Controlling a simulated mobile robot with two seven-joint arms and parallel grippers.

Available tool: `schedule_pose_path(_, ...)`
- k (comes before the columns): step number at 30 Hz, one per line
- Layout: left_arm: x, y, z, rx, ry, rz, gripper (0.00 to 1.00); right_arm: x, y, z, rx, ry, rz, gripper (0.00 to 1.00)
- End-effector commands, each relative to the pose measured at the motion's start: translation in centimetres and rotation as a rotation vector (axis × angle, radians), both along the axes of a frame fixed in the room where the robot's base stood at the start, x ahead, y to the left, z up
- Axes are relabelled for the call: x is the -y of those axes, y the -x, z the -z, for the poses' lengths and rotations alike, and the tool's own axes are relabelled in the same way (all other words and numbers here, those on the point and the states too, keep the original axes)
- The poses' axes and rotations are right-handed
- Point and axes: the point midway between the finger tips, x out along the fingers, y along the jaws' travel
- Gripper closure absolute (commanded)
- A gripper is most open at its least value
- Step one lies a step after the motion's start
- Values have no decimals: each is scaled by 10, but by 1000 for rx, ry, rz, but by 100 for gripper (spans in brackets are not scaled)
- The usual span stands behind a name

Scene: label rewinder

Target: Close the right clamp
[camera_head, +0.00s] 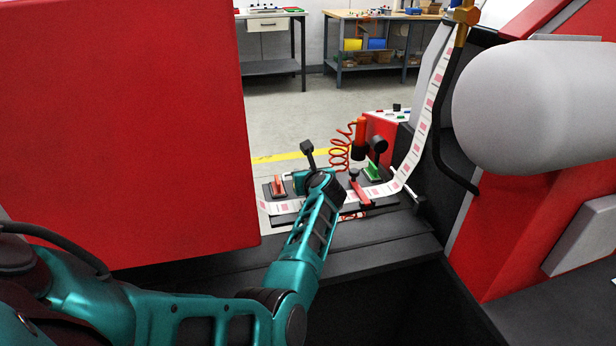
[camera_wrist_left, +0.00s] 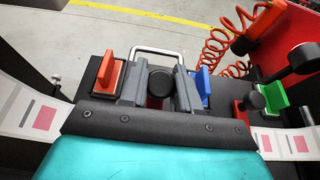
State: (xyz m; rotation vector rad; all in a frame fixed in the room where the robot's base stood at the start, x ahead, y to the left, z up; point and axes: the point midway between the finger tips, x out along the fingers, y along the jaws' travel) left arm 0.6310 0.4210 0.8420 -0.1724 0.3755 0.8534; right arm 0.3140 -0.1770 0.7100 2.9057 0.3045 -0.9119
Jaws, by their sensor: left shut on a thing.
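My left gripper (camera_wrist_left: 160,92) is over the splicing plate, its grey fingers shut around a round black knob (camera_wrist_left: 159,82). In the head view the left gripper (camera_head: 307,176) partly hides this spot, and a black-ended lever (camera_head: 307,147) stands up just behind it. To its right, a red lever with a black knob (camera_wrist_left: 250,102) lies low across the label strip (camera_wrist_left: 297,144). Farther right, another black knob (camera_head: 377,145) stands raised beside a green block (camera_head: 373,171). I cannot tell for certain which clamp the held knob belongs to. My right gripper is not in view.
An orange block (camera_wrist_left: 108,80) and a blue block (camera_wrist_left: 203,86) flank the fingers, with a silver wire loop (camera_wrist_left: 157,50) behind. A coiled red hose (camera_head: 340,152) hangs nearby. A red panel (camera_head: 120,130) stands left; a grey roll (camera_head: 535,108) is at right.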

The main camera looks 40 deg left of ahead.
Motion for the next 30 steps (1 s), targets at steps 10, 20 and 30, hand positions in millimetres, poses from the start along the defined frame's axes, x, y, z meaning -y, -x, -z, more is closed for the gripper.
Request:
schedule_pose_path(10, -14, -9, 13, -74, 88, 0, 100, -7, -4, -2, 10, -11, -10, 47)
schedule_pose_path(20, -16, -11, 21, -72, 87, -1, 100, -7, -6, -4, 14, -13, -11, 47)
schedule_pose_path(30, -16, -11, 22, -71, 87, -1, 100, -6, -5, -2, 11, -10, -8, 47)
